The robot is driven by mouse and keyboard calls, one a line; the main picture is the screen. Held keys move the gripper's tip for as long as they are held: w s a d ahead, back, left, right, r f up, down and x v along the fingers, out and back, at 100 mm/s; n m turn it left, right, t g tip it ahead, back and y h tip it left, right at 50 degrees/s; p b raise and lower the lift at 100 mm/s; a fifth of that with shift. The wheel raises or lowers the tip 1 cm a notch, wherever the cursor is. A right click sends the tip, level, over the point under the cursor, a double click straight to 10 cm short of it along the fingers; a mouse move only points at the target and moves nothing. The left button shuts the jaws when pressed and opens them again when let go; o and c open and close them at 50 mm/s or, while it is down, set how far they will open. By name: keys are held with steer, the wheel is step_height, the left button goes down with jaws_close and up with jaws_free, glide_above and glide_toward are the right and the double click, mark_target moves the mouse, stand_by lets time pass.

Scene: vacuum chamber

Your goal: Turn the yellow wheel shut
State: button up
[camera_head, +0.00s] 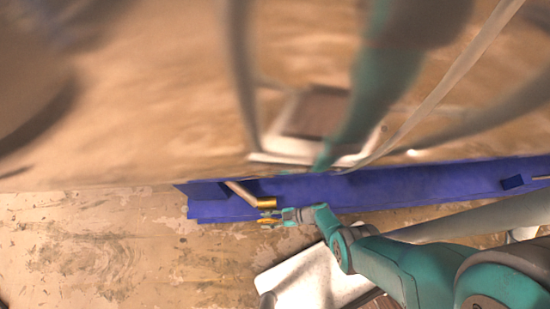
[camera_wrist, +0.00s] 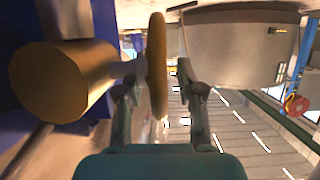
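The yellow wheel (camera_wrist: 157,62) stands edge-on in the middle of the wrist view. It is joined by a short stem to a brass-coloured cylinder (camera_wrist: 62,80) on its left. In the head view the wheel (camera_head: 268,221) is small, just below the pipe's brass end (camera_head: 267,202). My gripper (camera_wrist: 158,82) is open, with one finger on each side of the wheel's rim. The left finger lies on the stem side, and a gap shows between the right finger and the rim. Whether the left finger touches the wheel is unclear. In the head view my gripper (camera_head: 280,216) is right at the wheel.
A blue beam (camera_head: 400,187) runs along the large shiny metal chamber wall (camera_head: 150,120), which mirrors my arm. A red wheel (camera_wrist: 296,104) is far off at the right of the wrist view. The worn floor (camera_head: 90,250) is bare at the lower left.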

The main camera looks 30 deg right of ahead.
steer(key=v, duration=1.2)
stand_by(0.4)
steer(key=shift+a, duration=0.15)
stand_by(0.3)
